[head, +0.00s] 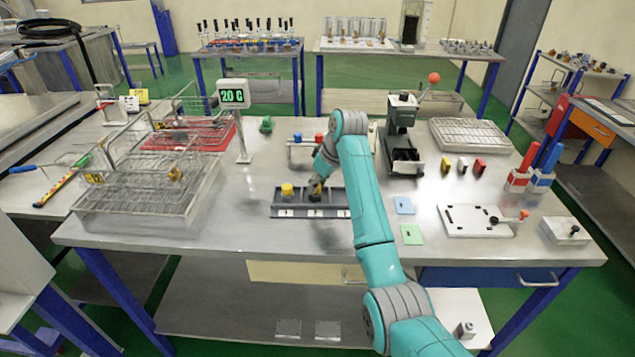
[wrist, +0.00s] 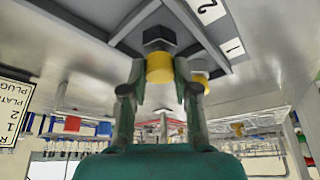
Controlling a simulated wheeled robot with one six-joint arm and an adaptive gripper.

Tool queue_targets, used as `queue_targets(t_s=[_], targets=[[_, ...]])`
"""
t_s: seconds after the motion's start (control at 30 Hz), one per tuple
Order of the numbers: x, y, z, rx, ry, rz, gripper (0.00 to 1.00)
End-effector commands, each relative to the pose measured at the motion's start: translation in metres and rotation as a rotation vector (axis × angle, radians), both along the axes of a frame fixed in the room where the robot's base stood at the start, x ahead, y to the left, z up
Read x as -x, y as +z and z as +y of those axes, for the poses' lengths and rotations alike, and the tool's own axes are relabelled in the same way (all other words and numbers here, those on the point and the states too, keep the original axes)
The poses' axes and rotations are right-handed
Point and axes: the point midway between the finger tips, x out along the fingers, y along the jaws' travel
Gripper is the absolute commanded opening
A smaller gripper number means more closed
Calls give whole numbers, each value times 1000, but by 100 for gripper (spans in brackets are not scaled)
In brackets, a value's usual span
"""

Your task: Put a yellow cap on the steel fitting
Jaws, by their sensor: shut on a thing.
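The numbered dark tray (head: 283,212) lies at the middle of the bench. My gripper (head: 316,184) is over its compartment 2, shut on a yellow cap (wrist: 159,68). In the wrist view, which looks upside down, my gripper (wrist: 158,88) has a finger on either side of that cap. A dark grey hex fitting (wrist: 157,38) stands in compartment 2, in line with the cap and seeming to touch it; I cannot tell whether the cap is seated. Compartment 3 is partly hidden by my arm.
Red (head: 298,138) and blue (head: 318,138) pieces stand on a rack behind the tray. A display post (head: 243,130) and wire baskets (head: 150,190) are at left. A lever press (head: 402,130) stands to the right. The bench in front of the tray is clear.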

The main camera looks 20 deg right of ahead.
Motion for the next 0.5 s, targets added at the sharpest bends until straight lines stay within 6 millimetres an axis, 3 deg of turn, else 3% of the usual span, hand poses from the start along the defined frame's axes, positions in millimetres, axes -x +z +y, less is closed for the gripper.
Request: queue_targets(t_s=[0.5], targets=[[0,-7,0,0,0,0,19]])
